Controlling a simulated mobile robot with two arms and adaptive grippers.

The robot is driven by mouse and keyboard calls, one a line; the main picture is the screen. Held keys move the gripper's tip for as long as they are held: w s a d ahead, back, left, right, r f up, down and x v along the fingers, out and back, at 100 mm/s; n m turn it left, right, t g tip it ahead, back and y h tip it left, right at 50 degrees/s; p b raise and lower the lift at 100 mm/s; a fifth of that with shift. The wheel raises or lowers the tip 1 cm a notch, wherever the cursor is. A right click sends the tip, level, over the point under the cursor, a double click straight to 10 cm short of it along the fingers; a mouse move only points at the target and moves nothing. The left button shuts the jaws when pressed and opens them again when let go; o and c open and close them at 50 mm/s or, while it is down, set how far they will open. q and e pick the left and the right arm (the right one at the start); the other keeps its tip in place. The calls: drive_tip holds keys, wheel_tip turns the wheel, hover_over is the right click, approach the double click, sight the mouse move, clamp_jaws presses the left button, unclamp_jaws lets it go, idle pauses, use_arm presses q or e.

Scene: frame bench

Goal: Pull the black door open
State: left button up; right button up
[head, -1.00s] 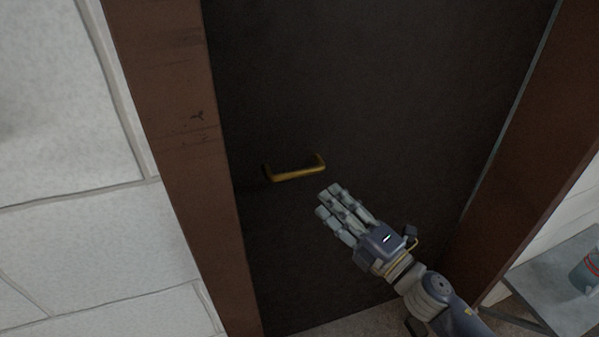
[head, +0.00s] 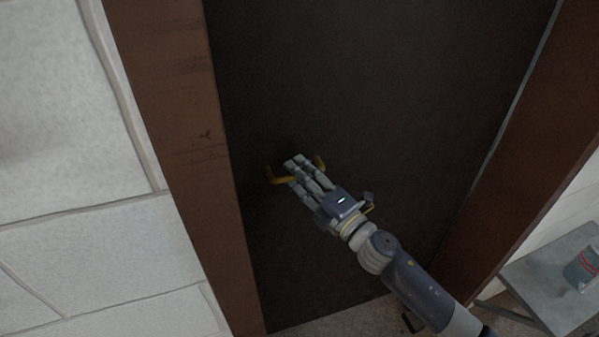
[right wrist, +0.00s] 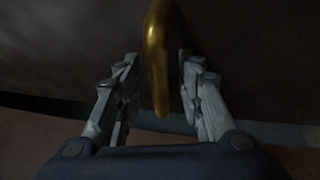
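The black door (head: 380,90) fills the middle of the head view and looks closed in its brown frame. A brass handle (head: 280,180) sits on its left part. My right gripper (head: 298,167) reaches the handle and covers its middle; the two ends show on either side. In the right wrist view the handle (right wrist: 157,60) runs between the two fingers of my right gripper (right wrist: 158,85). The fingers are apart, with gaps to the handle on both sides. My left gripper is in neither view.
The brown door frame stands left (head: 175,130) and right (head: 530,130) of the door. A white block wall (head: 90,250) is at the left. A grey shelf or small table (head: 545,285) with a bluish container (head: 582,268) is at the lower right.

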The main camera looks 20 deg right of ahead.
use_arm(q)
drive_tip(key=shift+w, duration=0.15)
use_arm(e)
drive_tip(key=c, duration=0.8)
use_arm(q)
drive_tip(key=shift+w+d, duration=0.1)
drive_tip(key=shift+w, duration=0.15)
use_arm(e)
clamp_jaws()
drive_tip(key=shift+w, duration=0.1)
